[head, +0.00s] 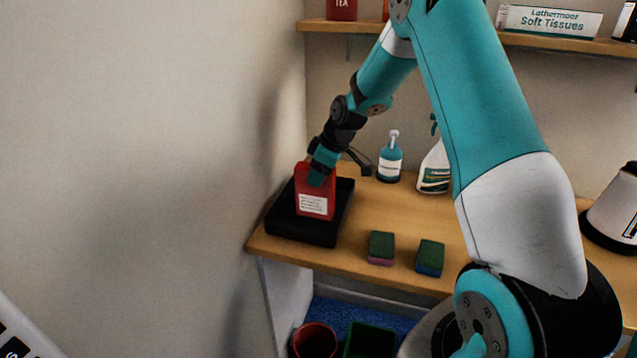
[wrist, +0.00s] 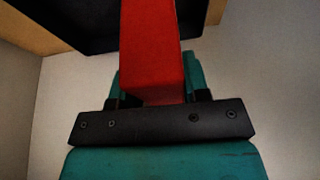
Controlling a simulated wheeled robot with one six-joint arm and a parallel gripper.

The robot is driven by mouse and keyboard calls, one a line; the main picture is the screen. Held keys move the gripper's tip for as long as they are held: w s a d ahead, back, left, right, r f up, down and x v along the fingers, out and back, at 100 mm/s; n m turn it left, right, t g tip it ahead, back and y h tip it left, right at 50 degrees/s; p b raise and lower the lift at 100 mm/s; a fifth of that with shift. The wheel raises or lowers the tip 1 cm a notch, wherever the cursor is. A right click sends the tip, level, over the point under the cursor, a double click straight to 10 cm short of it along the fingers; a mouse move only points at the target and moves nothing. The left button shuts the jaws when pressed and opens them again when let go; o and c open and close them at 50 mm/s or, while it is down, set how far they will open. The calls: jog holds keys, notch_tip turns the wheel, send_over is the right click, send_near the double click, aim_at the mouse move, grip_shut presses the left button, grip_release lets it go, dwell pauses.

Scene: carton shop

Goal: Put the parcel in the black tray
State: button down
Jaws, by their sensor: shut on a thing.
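The parcel (head: 314,205) is a red box with a white label, at the left end of the wooden counter. My gripper (head: 321,172) is shut on its upper part and holds it upright. The black tray (head: 292,230) lies flat under and around the parcel in the head view. I cannot tell whether the parcel's base touches the tray floor. In the wrist view the red parcel (wrist: 152,45) stands between the fingers of my gripper (wrist: 158,85), with the dark tray (wrist: 92,25) beyond it.
Two sponges (head: 381,247) (head: 430,257) lie right of the tray near the counter's front edge. A blue pump bottle (head: 390,160) and a spray bottle (head: 435,170) stand behind. A wall is close on the left. A shelf (head: 330,27) runs above. Bins (head: 315,341) stand below.

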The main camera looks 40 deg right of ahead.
jog(key=shift+f+p, duration=0.45)
jog(key=shift+f, duration=1.45)
jog(key=c, duration=0.6)
grip_release()
jog(key=b+v, duration=0.3)
jog(key=v, duration=0.9)
jog(key=s+a+r+g, duration=0.1)
jog(key=s+a+r, duration=0.1)
jog(key=s+a, duration=0.35)
jog(key=s+a+r+y, duration=0.1)
jog(key=s+a+r, duration=0.15)
jog(key=a, duration=0.55)
jog(key=s+a+r+g, duration=0.1)
jog(key=s+a+r, duration=0.1)
jog(key=s+a, duration=0.75)
jog(key=s, duration=0.4)
jog(key=s+a+g, duration=0.1)
jog(key=s+a, duration=0.4)
jog(key=s, duration=0.3)
jog(key=shift+a+r+m, duration=0.2)
jog(key=shift+a+m, duration=0.05)
jog(key=shift+m, duration=0.05)
